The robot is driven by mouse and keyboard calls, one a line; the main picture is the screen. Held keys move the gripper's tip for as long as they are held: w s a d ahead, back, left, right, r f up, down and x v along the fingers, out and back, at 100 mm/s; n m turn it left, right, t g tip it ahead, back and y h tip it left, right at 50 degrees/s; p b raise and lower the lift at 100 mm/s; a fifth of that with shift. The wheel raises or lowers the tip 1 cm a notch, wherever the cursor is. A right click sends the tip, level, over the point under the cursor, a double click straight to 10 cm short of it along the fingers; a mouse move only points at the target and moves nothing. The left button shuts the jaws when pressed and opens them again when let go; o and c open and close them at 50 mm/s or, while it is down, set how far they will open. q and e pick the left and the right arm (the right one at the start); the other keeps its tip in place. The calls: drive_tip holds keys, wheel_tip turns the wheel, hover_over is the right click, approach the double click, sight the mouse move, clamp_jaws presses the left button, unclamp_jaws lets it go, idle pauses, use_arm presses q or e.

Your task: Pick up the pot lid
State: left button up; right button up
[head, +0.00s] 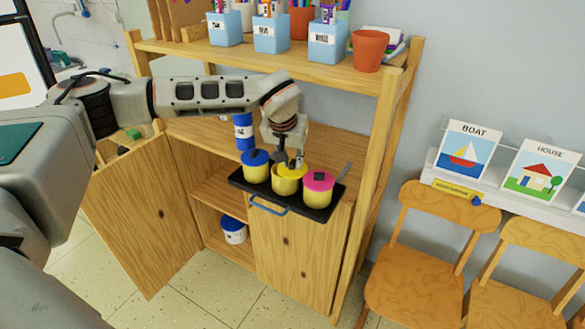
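Three yellow pots stand in a row on a black tray (250,189) with a blue handle. The left pot has a blue lid (256,158), the middle pot (286,186) a yellow lid (293,172), and the right pot a pink lid (319,181). My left gripper (291,162) points down at the yellow lid, with its fingertips at the top of that lid. The fingers partly hide the lid's knob, and I cannot tell whether they grip it. The yellow lid looks slightly tilted on its pot. My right gripper is not in view.
The tray sits at the front of a wooden shelf unit (388,128) with an open door (140,215). A blue bottle (243,132) stands behind the tray. Pen holders and a terracotta pot (369,50) line the top shelf. Wooden chairs (420,270) stand at right.

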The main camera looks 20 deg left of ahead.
use_arm(q)
clamp_jaws()
drive_tip(key=shift+r, duration=0.1)
